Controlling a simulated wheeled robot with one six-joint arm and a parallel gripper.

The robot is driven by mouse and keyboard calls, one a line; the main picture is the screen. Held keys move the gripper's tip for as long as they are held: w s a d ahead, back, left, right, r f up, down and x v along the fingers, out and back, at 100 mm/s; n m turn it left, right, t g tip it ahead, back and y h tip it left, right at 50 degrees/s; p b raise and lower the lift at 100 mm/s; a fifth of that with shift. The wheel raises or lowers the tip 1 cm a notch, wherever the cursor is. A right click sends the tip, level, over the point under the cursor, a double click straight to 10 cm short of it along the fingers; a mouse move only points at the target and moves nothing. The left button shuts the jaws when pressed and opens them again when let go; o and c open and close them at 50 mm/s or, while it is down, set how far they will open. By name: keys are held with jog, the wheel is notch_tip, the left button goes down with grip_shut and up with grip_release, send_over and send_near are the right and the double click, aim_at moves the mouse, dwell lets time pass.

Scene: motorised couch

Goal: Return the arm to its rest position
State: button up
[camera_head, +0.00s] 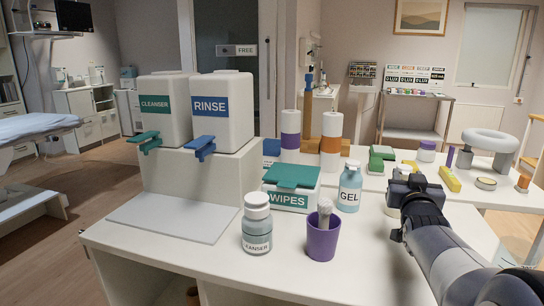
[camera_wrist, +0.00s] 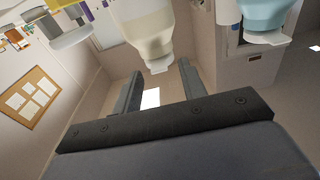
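My arm reaches in from the lower right of the head view, over the right part of the white counter (camera_head: 350,275). Its dark wrist end is right of the gel bottle (camera_head: 349,187), apart from it in the picture. The fingertips are hidden in the head view. In the wrist view my gripper (camera_wrist: 160,84) shows two dark fingers standing apart, with nothing visibly held between them. A cream bottle-like thing (camera_wrist: 150,32) shows beyond the fingers; I cannot tell its exact distance.
A purple cup (camera_head: 321,241) with a brush and a cleanser bottle (camera_head: 257,228) stand at the counter's front. The wipes box (camera_head: 289,199) is behind them. Cleanser (camera_head: 158,113) and rinse (camera_head: 221,122) dispensers stand left on a raised block. Several items and a grey ring (camera_head: 489,142) crowd the back right.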

jog(key=shift+r+g+p, duration=0.4)
jog(key=shift+r+p, duration=0.1)
jog(key=shift+p, duration=1.2)
